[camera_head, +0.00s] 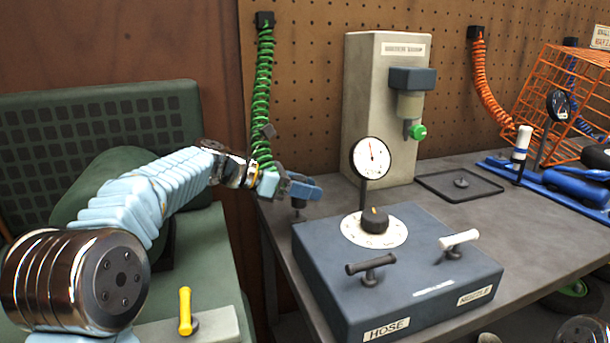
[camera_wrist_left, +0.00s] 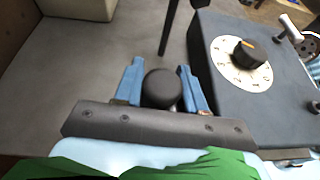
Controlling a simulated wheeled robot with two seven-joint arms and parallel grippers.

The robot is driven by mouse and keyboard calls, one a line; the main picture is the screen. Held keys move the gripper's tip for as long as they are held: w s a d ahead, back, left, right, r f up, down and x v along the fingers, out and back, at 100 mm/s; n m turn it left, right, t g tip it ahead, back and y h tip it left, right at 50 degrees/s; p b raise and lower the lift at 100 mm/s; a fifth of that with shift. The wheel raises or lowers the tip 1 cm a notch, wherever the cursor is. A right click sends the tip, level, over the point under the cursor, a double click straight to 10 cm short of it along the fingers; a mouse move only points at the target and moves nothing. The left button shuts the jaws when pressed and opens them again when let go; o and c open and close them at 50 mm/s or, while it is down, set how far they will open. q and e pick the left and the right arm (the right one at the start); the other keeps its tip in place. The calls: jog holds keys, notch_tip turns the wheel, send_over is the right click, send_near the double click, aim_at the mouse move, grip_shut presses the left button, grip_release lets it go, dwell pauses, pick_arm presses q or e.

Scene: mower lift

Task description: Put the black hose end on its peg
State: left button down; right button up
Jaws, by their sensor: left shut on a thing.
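My left gripper (camera_head: 303,188) is over the table's left back part, to the left of the blue-grey box. It is shut on a dark, round-topped piece, which seems to be the black hose end (camera_wrist_left: 162,88); in the left wrist view this piece sits between the two blue fingers. In the head view a dark stubby part (camera_head: 298,203) shows just below the fingers, close to the tabletop. I cannot tell whether it touches a peg or the table. The peg cannot be made out. My right gripper is not in view.
The box (camera_head: 420,285) carries a black handle (camera_head: 370,263) by a HOSE label, a white handle (camera_head: 458,239) and a dial (camera_head: 375,222). A round gauge (camera_head: 370,157) stands behind the dial. A green coiled hose (camera_head: 263,95) hangs by my wrist. A beige dispenser (camera_head: 368,110) stands behind.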

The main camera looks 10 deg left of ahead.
pick_arm(q)
jog(key=shift+f, duration=0.95)
jog(key=shift+s+a, duration=0.15)
jog(key=shift+a, duration=0.05)
jog(key=shift+f, duration=0.45)
dwell(0.7)
jog(key=c, duration=0.9)
grip_release()
